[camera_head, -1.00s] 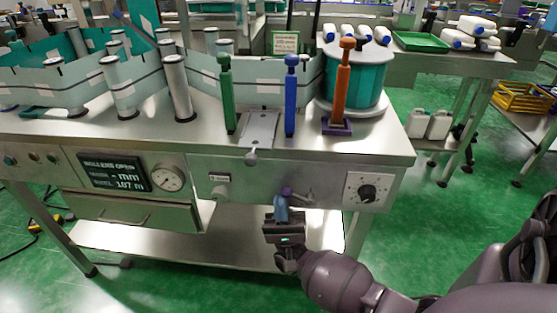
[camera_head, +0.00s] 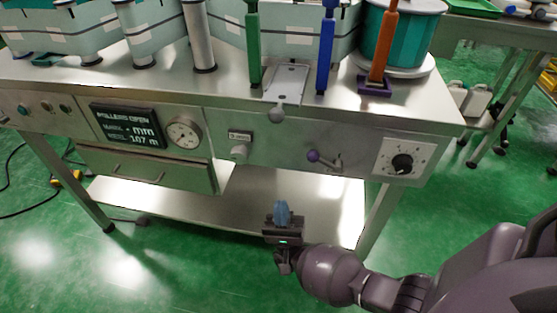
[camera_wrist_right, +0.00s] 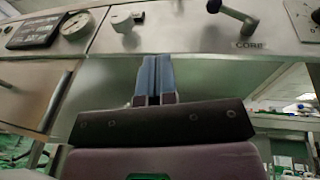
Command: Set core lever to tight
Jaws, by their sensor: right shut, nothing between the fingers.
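The core lever (camera_head: 325,161) is a small metal lever with a purple knob on the front panel of the steel machine. In the right wrist view the core lever (camera_wrist_right: 238,18) is at the top right, above the label "CORE". My right gripper (camera_head: 282,208) is below and to the left of the lever, in front of the lower shelf, apart from it. Its blue fingers (camera_wrist_right: 155,80) are together with nothing between them. My left gripper is not in view.
The panel also carries a dial knob (camera_head: 402,163), a grey knob (camera_head: 239,149), a round gauge (camera_head: 184,133) and a black display (camera_head: 128,127). Green, blue (camera_head: 326,50) and orange upright handles stand on the tabletop. A drawer (camera_head: 150,172) is at the left.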

